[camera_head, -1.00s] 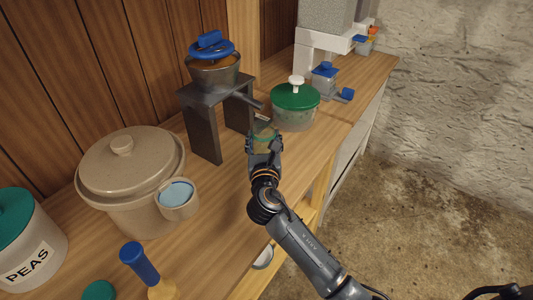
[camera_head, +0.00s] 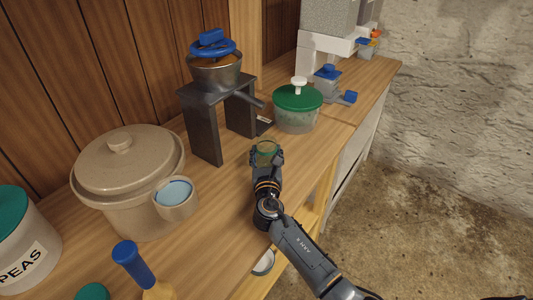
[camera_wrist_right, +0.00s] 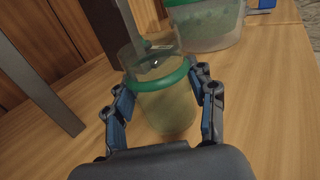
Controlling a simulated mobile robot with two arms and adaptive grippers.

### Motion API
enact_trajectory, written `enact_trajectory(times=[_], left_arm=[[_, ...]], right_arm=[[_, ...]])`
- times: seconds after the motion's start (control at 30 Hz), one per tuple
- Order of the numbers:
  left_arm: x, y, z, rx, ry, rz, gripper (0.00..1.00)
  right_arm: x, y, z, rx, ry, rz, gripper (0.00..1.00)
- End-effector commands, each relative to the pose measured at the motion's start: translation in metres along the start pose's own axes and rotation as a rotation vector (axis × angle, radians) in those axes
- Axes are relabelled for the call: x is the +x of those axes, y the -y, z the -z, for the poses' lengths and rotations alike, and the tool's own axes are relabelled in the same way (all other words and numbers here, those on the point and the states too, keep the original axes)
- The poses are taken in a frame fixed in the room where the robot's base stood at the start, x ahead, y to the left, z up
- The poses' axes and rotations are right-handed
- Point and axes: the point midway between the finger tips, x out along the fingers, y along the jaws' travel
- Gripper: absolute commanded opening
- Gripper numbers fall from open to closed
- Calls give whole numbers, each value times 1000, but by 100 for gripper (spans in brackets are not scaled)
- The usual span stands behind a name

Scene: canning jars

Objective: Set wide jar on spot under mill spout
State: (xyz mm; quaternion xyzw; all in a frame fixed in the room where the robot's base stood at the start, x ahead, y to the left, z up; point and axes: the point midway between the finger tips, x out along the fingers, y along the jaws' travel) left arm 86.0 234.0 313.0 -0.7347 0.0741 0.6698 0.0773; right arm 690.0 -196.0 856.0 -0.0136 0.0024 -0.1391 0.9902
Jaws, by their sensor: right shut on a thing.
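The wide jar (camera_head: 266,147) is clear glass with a green band. My right gripper (camera_head: 266,160) is shut on it, one finger on each side, and the jar looks upright. In the right wrist view the jar (camera_wrist_right: 164,106) stands between the fingers of the gripper (camera_wrist_right: 163,98). The mill (camera_head: 203,125) is a dark grey stand with a metal hopper and a blue wheel. Its spout (camera_head: 248,99) points right. A dark spot with a white label (camera_head: 264,123) lies below the spout, and the jar is on its near side. Whether the jar touches the counter is unclear. My left gripper is out of view.
A green-lidded container (camera_head: 297,110) stands just right of the spot. A large beige crock (camera_head: 125,185) and a small cup with blue contents (camera_head: 175,200) stand to the left. A blue-handled tool (camera_head: 132,265) is at the front. Bare counter (camera_head: 215,225) lies between cup and gripper.

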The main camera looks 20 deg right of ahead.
Motion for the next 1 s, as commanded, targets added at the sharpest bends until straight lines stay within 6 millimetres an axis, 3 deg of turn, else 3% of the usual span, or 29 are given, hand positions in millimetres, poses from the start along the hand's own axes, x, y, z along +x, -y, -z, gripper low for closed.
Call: enact_trajectory(times=[0.03, 0.07, 0.17, 0.57, 0.67, 1.0], left_arm=[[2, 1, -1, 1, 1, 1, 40], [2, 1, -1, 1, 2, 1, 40], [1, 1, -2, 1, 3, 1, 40], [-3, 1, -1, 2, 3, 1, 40], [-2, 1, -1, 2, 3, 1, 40], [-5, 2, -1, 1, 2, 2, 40]], right_arm=[[0, 0, 2, -1, 1, 0, 18], [0, 0, 3, -1, 0, 0, 58], [0, 0, 2, -1, -1, 0, 78], [0, 0, -3, 0, 0, 0, 78], [-13, 0, 0, 0, -2, -2, 78], [-85, 0, 0, 0, -2, -1, 78]])
